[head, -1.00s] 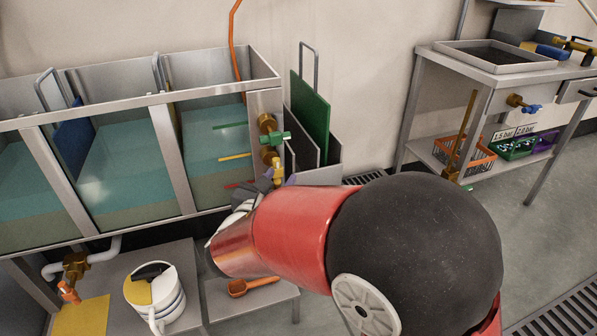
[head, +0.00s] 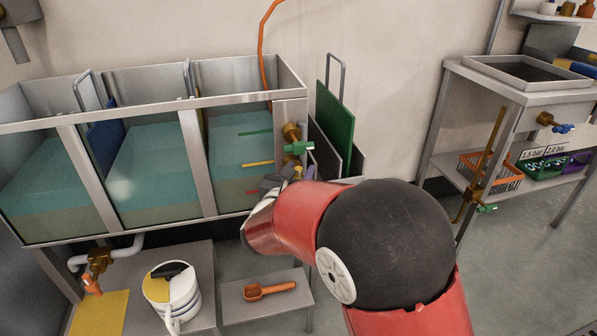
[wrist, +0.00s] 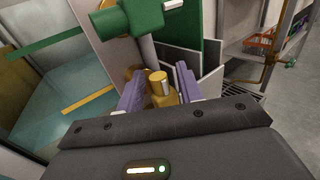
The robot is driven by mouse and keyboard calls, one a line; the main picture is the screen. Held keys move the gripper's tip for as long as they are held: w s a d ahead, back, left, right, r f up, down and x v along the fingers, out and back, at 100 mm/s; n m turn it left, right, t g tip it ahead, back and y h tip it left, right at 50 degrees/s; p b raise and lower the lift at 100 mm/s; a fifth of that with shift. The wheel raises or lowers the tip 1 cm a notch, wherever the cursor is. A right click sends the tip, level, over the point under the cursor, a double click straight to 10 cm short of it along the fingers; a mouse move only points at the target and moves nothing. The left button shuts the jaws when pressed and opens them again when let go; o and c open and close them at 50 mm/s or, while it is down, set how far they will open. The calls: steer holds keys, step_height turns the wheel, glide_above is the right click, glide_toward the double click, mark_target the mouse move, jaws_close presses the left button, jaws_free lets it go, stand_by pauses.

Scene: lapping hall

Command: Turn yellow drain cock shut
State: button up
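The yellow drain cock (wrist: 161,90) is on the right end of the tank; a small part of it shows in the head view (head: 297,173). My gripper (wrist: 159,76) is open, with one purple-padded finger on each side of the yellow cock. Narrow gaps seem to show between pads and cock, so I cannot tell whether they touch. In the head view my gripper (head: 286,183) is at the tank's right end, and my arm hides the area below. A green cock (wrist: 128,19) sits just above the yellow one, also in the head view (head: 298,147).
The tank (head: 150,100) holds bluish liquid over a tan layer. Green and grey plates (head: 335,120) stand in a rack right of the cocks. Below are a white jug (head: 185,295) and an orange scoop (head: 268,291) on low stands. A bench (head: 530,90) stands at right.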

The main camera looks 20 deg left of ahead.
jaws_close()
steer(key=m+g+b, duration=0.2)
steer(key=m, duration=0.1)
steer(key=shift+w+d+f, duration=0.15)
steer(key=shift+w+d, duration=0.05)
steer(key=shift+d, duration=0.2)
steer(key=m+g+b, duration=0.1)
steer(key=m+g+y+b, duration=0.1)
steer(key=shift+w+d+f+m+y, duration=0.15)
steer(key=shift+w+d+m+y, duration=0.05)
steer(key=shift+d+m+y, duration=0.1)
steer(key=m, duration=0.1)
steer(key=m+g+y, duration=0.1)
steer(key=m+g+y+b, duration=0.1)
steer(key=shift+w+d+f, duration=0.15)
steer(key=shift+d+f, duration=0.1)
steer(key=shift+f, duration=0.1)
steer(key=shift+f+m+g+y+p, duration=0.3)
steer(key=shift+m+g+y+p, duration=0.45)
steer(key=shift+m+g+y, duration=0.25)
steer(key=shift+f+m+g+y+p, duration=0.15)
steer(key=shift+m+g+y+p, duration=0.15)
steer(key=shift+y, duration=0.2)
